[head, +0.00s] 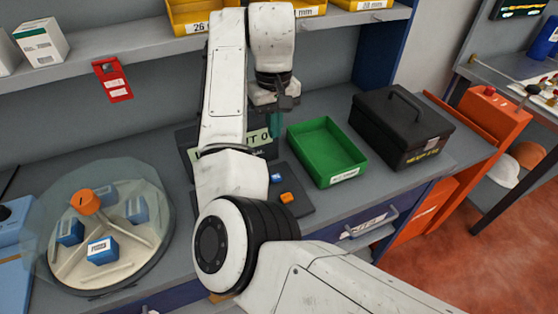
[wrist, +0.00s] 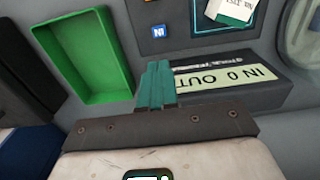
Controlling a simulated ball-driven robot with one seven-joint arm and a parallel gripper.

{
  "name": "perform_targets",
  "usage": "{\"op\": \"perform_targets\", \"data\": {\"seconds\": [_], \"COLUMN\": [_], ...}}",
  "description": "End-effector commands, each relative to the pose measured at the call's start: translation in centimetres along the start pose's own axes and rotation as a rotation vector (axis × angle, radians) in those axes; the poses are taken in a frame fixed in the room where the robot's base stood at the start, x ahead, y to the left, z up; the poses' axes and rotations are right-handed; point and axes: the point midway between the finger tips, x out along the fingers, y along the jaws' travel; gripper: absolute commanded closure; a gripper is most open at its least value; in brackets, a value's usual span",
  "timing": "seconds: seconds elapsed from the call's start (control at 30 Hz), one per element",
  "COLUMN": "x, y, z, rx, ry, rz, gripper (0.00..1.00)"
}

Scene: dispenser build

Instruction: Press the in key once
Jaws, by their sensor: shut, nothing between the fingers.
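The in key is a small blue key marked "IN" (wrist: 158,32) in the wrist view, on a dark flat pad (wrist: 198,40). It also shows as a blue spot (head: 277,178) in the head view, right of my arm. An orange key (head: 286,197) sits beside it. Behind the pad stands a dark box with a pale display reading "IN 0 OUT" (wrist: 232,82), partly hidden by my arm in the head view. My gripper (head: 275,130) has teal fingers, shut and empty, above the bench near the display. In the wrist view its fingertips (wrist: 158,68) appear apart from the in key.
An open green tray (head: 327,153) stands right of the pad, with a black toolbox (head: 400,125) beyond it. A round clear-covered dispenser (head: 100,230) with blue boxes is at left. A shelf with yellow bins (head: 192,14) hangs above.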

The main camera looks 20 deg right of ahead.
Motion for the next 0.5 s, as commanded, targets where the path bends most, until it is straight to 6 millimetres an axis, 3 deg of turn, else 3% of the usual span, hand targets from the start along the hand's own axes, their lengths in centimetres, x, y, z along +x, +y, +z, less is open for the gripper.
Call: {"op": "perform_targets", "data": {"seconds": [0.27, 0.5], "x": [0.3, 3.4], "y": [0.1, 0.2], "z": [0.0, 0.1], "rx": [0.001, 0.001], "ry": [0.0, -0.002], "rz": [0.002, 0.004], "gripper": [1.0, 1.0]}}
